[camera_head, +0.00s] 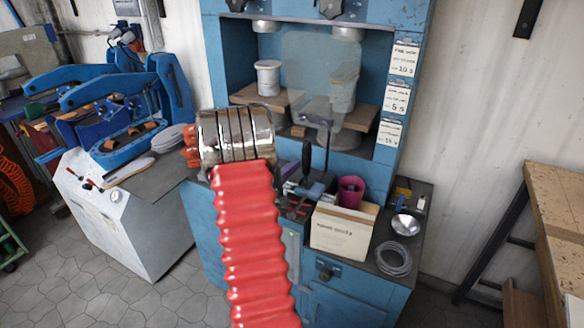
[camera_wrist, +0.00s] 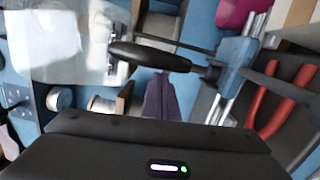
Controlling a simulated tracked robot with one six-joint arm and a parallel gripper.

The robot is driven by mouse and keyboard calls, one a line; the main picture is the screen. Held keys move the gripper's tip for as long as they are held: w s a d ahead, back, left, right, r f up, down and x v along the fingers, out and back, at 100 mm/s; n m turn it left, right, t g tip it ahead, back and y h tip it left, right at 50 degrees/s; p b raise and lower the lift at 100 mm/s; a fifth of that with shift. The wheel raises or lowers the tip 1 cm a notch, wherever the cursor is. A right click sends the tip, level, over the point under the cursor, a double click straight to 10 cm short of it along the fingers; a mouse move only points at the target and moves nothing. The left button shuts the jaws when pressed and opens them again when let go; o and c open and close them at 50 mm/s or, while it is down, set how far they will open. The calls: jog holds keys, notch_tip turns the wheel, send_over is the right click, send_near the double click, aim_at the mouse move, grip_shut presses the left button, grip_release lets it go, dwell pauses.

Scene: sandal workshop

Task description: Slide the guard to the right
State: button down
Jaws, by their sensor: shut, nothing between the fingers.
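The guard (camera_head: 312,62) is a clear, pale panel hanging upright in front of the opening of the blue press cabinet, about in its middle. In the wrist view a pale see-through sheet at the left (camera_wrist: 95,62) looks like the guard. My gripper (camera_wrist: 161,79) shows as narrow purple-grey fingers, shut and empty. Its tips are just below a black handle (camera_wrist: 150,57) and apart from the guard; contact with the handle cannot be told.
The black handle rises from a blue block (camera_head: 315,188) on the cabinet's ledge. A carton (camera_head: 340,232), a magenta cup (camera_head: 351,190), a metal bowl (camera_head: 405,225) and a wire coil (camera_head: 393,259) crowd the ledge. A wooden table is at right.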

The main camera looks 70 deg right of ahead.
aim_at(309, 167)
jog(key=shift+s+a, duration=0.2)
jog(key=shift+s, duration=2.35)
jog(key=shift+w+f, duration=0.1)
jog(key=shift+w, duration=0.4)
jog(key=w+a, duration=0.5)
jog(key=a, duration=0.5)
jog(key=shift+w+f, duration=0.25)
